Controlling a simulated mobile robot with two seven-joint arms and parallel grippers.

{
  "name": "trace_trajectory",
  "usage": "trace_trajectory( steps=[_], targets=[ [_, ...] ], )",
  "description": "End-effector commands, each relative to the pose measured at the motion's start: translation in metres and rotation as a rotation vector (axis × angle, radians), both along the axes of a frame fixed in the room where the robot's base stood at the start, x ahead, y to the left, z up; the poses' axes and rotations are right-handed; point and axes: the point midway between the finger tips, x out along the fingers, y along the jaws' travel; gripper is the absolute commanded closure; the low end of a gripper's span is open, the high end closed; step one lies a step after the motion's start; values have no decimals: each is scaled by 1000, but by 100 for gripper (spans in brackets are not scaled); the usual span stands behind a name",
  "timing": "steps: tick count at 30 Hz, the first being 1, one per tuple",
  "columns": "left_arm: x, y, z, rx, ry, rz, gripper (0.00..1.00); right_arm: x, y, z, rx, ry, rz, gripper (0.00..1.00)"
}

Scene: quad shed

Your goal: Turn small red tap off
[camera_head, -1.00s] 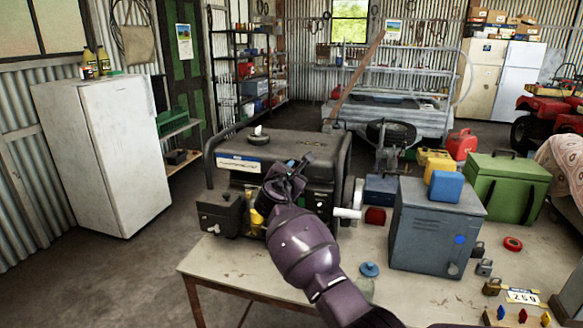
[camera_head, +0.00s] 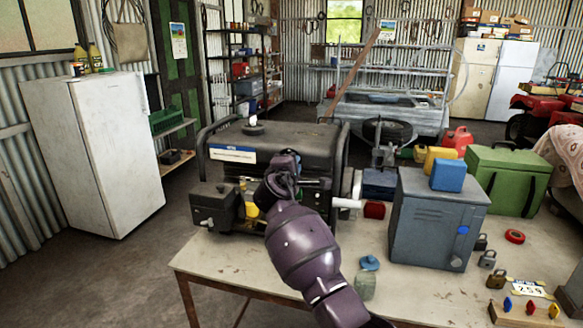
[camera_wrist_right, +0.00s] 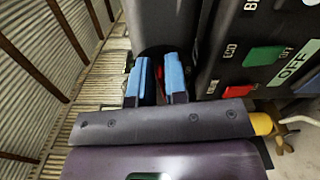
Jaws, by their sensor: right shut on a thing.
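My right gripper (camera_wrist_right: 158,82) has its two blue-tipped fingers close together in the right wrist view, with a small red piece (camera_wrist_right: 160,74) between them. This looks like the small red tap; most of it is hidden by the fingers. In the head view my right gripper (camera_head: 284,163) is at the front of the dark generator (camera_head: 290,145), and its wrist hides the fingertips and the tap. The generator's dark panel (camera_wrist_right: 240,75) is right of the fingers in the wrist view, with a green switch and an OFF label. My left gripper is not in view.
The generator stands on a worn bench (camera_head: 225,262). To its right are a grey metal box (camera_head: 430,225) and a blue round piece (camera_head: 370,263). A wooden block (camera_head: 525,315) with small coloured levers is at the front right. A white fridge (camera_head: 95,150) stands left.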

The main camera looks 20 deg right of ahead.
Motion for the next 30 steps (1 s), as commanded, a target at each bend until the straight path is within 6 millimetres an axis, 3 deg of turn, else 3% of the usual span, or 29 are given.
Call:
trace_trajectory(
  steps=[7, 18, 27, 28, 30],
  targets=[
    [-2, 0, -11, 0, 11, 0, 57, 0, -1, -4, 102, -68, -1, 100],
    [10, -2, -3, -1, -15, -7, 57, 0, -1, -3, 152, -103, -2, 100],
    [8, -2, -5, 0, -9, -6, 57, 0, -1, -3, 152, -103, -1, 100],
    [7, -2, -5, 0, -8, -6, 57, 0, -1, -3, 152, -103, -1, 85],
    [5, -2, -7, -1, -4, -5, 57, 0, -1, -3, 152, -103, -1, 74]
  ],
)
